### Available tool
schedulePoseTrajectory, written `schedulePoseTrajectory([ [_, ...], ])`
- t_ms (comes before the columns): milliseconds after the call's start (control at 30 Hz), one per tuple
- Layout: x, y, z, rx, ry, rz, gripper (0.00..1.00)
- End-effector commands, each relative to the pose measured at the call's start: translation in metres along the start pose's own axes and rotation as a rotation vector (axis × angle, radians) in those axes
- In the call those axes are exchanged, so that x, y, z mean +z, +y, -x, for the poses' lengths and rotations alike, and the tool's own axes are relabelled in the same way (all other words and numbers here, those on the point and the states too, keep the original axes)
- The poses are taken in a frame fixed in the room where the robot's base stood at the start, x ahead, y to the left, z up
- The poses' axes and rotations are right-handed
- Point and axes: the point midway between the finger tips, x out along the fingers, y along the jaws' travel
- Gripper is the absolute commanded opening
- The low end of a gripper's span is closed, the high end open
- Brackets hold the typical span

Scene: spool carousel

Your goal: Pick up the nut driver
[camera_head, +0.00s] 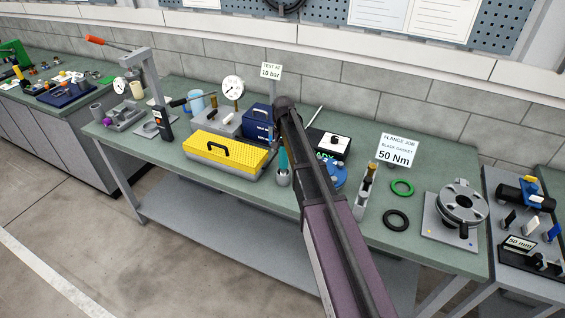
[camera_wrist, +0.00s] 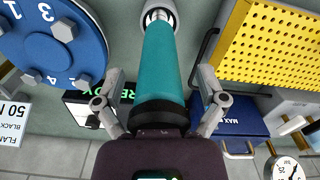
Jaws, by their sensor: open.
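The nut driver appears to be the tool with the teal handle (camera_wrist: 158,55), standing upright in a small grey round holder (camera_wrist: 157,12). In the head view its teal handle (camera_head: 283,158) shows beside my arm, above the holder (camera_head: 284,178). My gripper (camera_wrist: 159,76) is open, with one finger on each side of the handle. A gap shows between each finger and the handle, so it is not gripped. The tool's lower end is hidden inside the holder. In the head view my arm hides most of the gripper.
A yellow perforated box (camera_head: 228,155) stands left of the holder and a blue numbered disc (camera_wrist: 55,42) stands on its other side. A dark blue box (camera_head: 257,118) and a black display box (camera_head: 329,143) are behind. Two rings lie to the right.

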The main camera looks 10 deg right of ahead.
Motion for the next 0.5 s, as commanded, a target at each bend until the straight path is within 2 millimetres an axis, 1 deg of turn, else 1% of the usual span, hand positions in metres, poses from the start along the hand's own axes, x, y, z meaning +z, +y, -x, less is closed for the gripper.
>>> schedulePoseTrajectory([
  [33,0.0,0.0001,0.0,0.0,0.0,0.0,0.91],
  [67,0.0,0.0001,0.0,0.0,0.0,0.0,0.85],
  [100,0.0,0.0001,0.0,0.0,0.0,0.0,0.73],
  [167,0.0,0.0001,0.0,0.0,0.0,0.0,0.55],
  [200,-0.0001,0.0002,0.0,0.0,0.0,0.0,0.43],
  [267,-0.0001,0.0002,0.0,0.0,0.0,0.0,0.25],
  [300,-0.0001,0.0002,0.0,0.0,0.0,0.0,0.13],
  [333,-0.0001,0.0002,0.0,0.0,0.0,0.0,0.04],
  [367,-0.0001,0.0002,0.0,0.0,0.0,0.0,0.02],
  [500,-0.0002,0.0002,0.0001,0.0,0.0,0.0,0.02],
])
